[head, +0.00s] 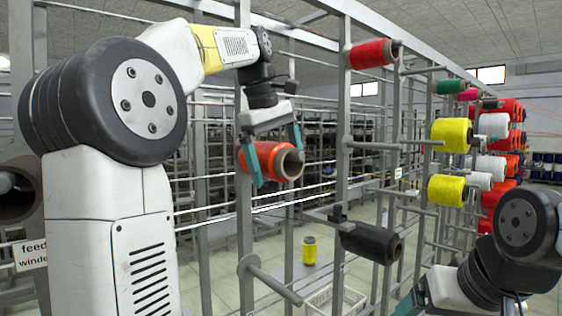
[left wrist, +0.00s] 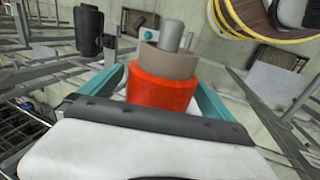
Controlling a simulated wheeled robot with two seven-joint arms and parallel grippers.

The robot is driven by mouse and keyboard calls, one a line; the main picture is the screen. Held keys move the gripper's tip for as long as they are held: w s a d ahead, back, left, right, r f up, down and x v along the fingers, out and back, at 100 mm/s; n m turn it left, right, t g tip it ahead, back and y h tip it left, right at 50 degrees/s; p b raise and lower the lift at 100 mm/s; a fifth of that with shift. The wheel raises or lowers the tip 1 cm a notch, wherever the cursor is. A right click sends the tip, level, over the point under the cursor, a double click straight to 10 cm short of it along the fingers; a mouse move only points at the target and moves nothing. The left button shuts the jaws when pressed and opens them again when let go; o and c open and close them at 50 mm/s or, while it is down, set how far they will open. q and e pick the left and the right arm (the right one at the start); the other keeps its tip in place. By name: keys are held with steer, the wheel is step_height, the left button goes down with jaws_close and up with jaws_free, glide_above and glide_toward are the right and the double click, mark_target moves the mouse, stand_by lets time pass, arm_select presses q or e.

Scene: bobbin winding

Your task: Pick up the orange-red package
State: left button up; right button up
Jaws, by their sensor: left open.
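The orange-red package (head: 262,158) is a bobbin of orange-red yarn on a brown tube, lying sideways near the upright post in the head view. My left gripper (head: 276,166) is open with its teal fingers on either side of the package. In the left wrist view the orange-red package (left wrist: 163,88) sits between the two fingers of the left gripper (left wrist: 165,85), with a grey peg end showing in its tube. I cannot tell whether the fingers touch it. My right gripper (head: 408,305) shows only partly at the lower right edge.
A red bobbin (head: 368,54) and a black bobbin (head: 370,243) sit on the rack to the right. Yellow bobbins (head: 450,135) and others hang farther right. A yellow bobbin (head: 309,251) stands low, near a white crate (head: 335,300). Metal posts surround the left gripper.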

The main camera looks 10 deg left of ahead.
arm_select(q)
steer(key=shift+c, duration=0.2)
steer(key=c, duration=1.6)
steer(key=shift+o, duration=0.2)
steer(key=shift+r, duration=0.3)
